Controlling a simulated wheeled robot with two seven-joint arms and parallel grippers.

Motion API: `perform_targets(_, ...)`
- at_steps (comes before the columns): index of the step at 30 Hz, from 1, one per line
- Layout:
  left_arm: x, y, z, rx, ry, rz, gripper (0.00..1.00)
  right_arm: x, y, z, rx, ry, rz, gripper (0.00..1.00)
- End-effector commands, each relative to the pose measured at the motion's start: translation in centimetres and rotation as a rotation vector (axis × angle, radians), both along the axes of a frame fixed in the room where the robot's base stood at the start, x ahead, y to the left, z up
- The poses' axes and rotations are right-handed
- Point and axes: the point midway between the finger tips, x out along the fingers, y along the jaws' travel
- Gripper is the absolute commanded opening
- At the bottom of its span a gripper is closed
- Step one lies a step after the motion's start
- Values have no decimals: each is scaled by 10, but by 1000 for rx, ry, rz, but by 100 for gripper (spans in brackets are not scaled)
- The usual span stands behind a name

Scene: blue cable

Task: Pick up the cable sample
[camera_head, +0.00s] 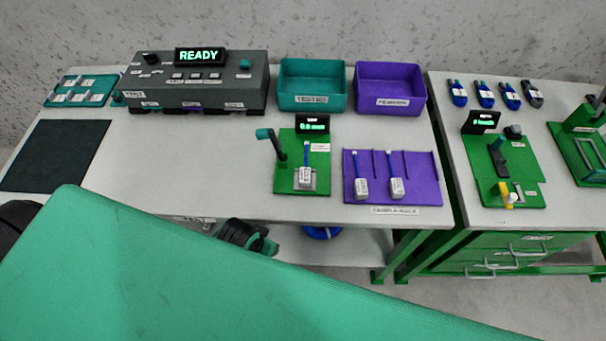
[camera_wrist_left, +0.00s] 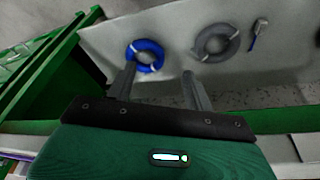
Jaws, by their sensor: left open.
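Two cable samples, each a thin blue cable with a white block, lie in the purple rack (camera_head: 417,165): the left one (camera_head: 362,188) and the right one (camera_head: 396,187). Another sample (camera_head: 305,176) sits in the green fixture (camera_head: 286,185) left of the rack. In the left wrist view, a small blue and white piece (camera_wrist_left: 258,32) lies on a pale surface; I cannot tell whether it is a sample. My left gripper (camera_wrist_left: 157,82) is open and empty, its fingers pointing toward a blue coil (camera_wrist_left: 145,55). The right gripper is out of view.
A grey coil (camera_wrist_left: 216,43) lies right of the blue one. Teal (camera_head: 312,98) and purple (camera_head: 391,102) bins and a READY box (camera_head: 195,92) stand at the back. A second bench with green drawers (camera_head: 505,252) is at right. My teal arm hides the foreground.

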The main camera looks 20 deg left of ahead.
Motion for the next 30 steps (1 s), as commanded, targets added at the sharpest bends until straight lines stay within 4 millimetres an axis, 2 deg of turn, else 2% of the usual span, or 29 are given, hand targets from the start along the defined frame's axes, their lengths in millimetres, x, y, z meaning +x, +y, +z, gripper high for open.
perform_targets(1, 2, -2, 20, -7, -12, 0, 53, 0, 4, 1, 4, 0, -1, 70)
perform_targets(3, 3, -4, 44, -16, -20, 0, 53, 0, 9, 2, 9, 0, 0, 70)
perform_targets(8, 0, -9, 93, -34, -38, -3, 53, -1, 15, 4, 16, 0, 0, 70)
perform_targets(10, 7, -18, 115, -62, -51, -7, 53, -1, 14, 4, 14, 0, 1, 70)
perform_targets(20, 58, -71, 139, -199, -35, -11, 53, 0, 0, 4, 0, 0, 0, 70)
perform_targets(24, 83, -95, 156, -248, -1, -14, 53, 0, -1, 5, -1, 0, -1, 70)
perform_targets(30, 113, -117, 180, -262, 78, 10, 53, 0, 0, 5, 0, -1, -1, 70)
